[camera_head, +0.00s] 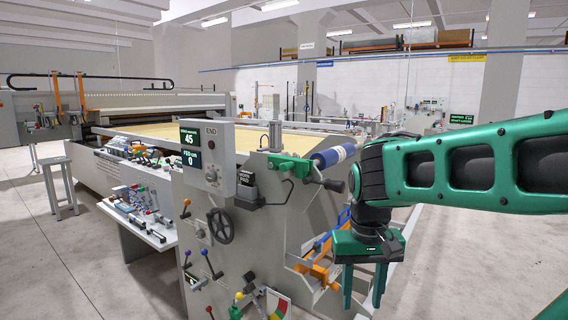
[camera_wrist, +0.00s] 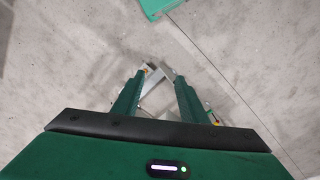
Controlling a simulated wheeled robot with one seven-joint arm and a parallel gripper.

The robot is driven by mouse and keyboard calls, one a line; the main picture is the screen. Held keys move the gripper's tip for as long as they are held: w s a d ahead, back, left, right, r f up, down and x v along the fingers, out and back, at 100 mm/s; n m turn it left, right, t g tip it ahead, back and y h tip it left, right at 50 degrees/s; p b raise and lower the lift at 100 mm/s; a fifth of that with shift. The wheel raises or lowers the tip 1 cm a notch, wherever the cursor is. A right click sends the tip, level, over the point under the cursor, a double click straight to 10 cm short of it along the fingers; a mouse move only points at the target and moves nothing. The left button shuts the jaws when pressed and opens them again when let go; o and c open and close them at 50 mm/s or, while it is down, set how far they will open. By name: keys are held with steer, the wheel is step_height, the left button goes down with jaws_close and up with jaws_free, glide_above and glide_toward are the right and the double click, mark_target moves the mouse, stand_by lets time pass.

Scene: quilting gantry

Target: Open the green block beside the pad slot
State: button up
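A green block (camera_head: 290,166) sits on top of the grey machine's end housing, between a small black labelled box (camera_head: 246,180) and a blue roller (camera_head: 334,156). I cannot read the box's label clearly or make out which part is the pad slot. I cannot tell whether the block is open or shut. My gripper (camera_head: 364,285) points down at the right, in front of the machine's end, lower than the block and apart from it. In the wrist view my gripper (camera_wrist: 161,76) has its two fingers apart, with nothing held between them. The green block is not visible there.
A control panel (camera_head: 207,156) with displays and a handwheel (camera_head: 221,225) are on the machine's end. Coloured levers and an orange-and-blue bracket (camera_head: 318,268) stick out lower down. A side shelf (camera_head: 140,222) holds small parts.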

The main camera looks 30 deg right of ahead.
steer(key=w+d+r+m+h, duration=0.1)
steer(key=w+d+r, duration=0.3)
steer(key=w+r, duration=0.45)
steer(key=m+t+h, duration=0.1)
steer(key=m+t, duration=0.3)
steer(key=m, duration=0.1)
glide_toward(285, 159)
steer(key=s+a, duration=0.3)
steer(key=s, duration=0.1)
steer(key=x, duration=0.9)
steer(key=shift+d, duration=0.2)
steer(key=shift+w+r, duration=0.1)
jaws_close()
